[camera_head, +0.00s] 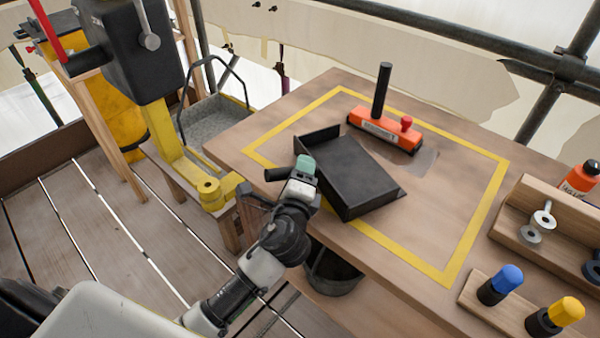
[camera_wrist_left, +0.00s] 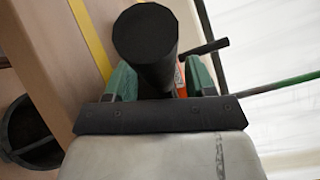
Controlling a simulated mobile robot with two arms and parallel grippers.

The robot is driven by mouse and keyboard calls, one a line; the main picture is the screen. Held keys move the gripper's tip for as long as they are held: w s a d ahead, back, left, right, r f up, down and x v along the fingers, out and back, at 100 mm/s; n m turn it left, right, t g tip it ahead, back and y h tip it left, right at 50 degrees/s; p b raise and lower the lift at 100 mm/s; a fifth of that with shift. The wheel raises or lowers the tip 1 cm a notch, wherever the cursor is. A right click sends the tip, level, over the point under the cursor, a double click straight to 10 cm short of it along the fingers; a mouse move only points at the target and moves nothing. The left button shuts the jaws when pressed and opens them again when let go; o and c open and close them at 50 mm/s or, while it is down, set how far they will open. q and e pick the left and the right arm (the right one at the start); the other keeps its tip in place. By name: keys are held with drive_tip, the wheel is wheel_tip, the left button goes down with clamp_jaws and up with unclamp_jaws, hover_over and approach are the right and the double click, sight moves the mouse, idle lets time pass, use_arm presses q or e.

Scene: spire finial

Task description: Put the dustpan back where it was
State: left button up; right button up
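The black dustpan (camera_head: 355,175) is at the left part of the yellow-outlined area on the wooden table, its tray side turned up. I cannot tell if it rests on the table or is slightly raised. My left gripper (camera_head: 304,168) is at its handle (camera_head: 276,174), which sticks out to the left. In the left wrist view the thick black handle (camera_wrist_left: 147,45) lies between the green fingers (camera_wrist_left: 160,88). A narrow orange gap shows on its right, and the contact is hidden, so I cannot tell if the fingers grip it. My right gripper is not in view.
An orange block with a black upright handle (camera_head: 383,128) stands behind the dustpan beside a grey patch. A wooden rack (camera_head: 520,232) and a blue-capped (camera_head: 505,280) and a yellow-capped item (camera_head: 562,314) are at the right. A dark bucket (camera_head: 332,272) is below the table edge.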

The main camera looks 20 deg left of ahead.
use_arm(q)
drive_tip(key=shift+r, duration=0.1)
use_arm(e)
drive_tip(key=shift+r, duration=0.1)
use_arm(q)
drive_tip(key=v, duration=1.2)
drive_tip(key=shift+b, duration=0.35)
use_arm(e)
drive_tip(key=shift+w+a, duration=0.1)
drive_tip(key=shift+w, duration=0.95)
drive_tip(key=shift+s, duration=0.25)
